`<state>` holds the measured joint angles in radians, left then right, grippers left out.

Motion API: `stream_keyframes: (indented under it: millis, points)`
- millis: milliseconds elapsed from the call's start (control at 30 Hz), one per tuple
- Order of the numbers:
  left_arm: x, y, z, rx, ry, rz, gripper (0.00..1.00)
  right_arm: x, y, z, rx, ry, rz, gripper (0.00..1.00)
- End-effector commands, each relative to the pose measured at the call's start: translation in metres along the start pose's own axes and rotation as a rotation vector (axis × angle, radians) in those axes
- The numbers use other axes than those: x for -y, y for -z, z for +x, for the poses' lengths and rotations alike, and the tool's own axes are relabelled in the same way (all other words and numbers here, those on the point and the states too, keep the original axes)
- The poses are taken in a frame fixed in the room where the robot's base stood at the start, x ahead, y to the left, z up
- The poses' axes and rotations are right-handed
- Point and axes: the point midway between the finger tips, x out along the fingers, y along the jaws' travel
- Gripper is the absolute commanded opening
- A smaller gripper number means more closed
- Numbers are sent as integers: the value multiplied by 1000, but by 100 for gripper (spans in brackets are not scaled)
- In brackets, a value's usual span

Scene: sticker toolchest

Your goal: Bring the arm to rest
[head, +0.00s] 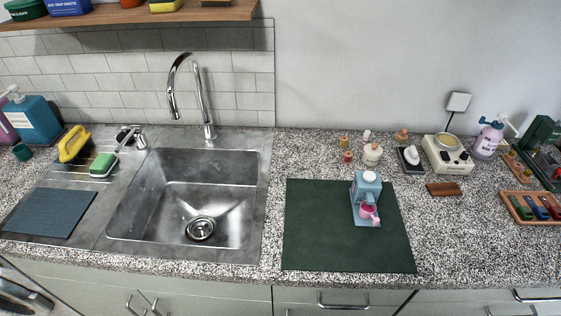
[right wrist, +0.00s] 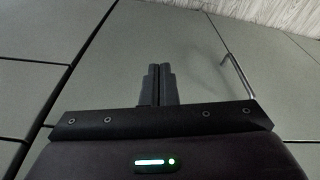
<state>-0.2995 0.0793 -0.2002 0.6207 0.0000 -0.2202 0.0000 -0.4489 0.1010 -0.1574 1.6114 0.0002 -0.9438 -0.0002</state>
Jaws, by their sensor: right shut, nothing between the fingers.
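My right gripper (right wrist: 158,70) shows in the right wrist view with its two dark fingers together and nothing between them. It is in front of grey-green cabinet fronts (right wrist: 110,85), below the pale speckled counter edge (right wrist: 290,30). A metal handle (right wrist: 238,75) is to the right of the fingers; they look apart from it. Neither gripper shows in the head view, so my left gripper is out of sight.
A steel sink (head: 180,200) with a tall faucet (head: 200,95) is left of centre. A dark green mat (head: 320,235) bears a blue device with a pink cup (head: 369,213).

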Motion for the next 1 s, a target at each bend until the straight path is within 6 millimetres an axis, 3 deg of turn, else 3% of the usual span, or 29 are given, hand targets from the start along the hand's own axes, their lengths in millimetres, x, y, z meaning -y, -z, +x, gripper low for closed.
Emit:
stream_keyframes:
  millis: [33,200,333,500,667,1000]
  points:
    - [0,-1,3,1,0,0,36,1,-21,30,20,1,-2,0]
    - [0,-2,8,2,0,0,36,5,-97,104,61,6,-12,0]
    - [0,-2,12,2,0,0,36,6,-160,142,87,8,-18,0]
    - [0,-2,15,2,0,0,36,7,-221,164,108,10,-25,0]
    - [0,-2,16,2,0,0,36,6,-247,169,117,10,-28,0]
    - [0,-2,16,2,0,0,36,6,-248,169,117,10,-28,0]
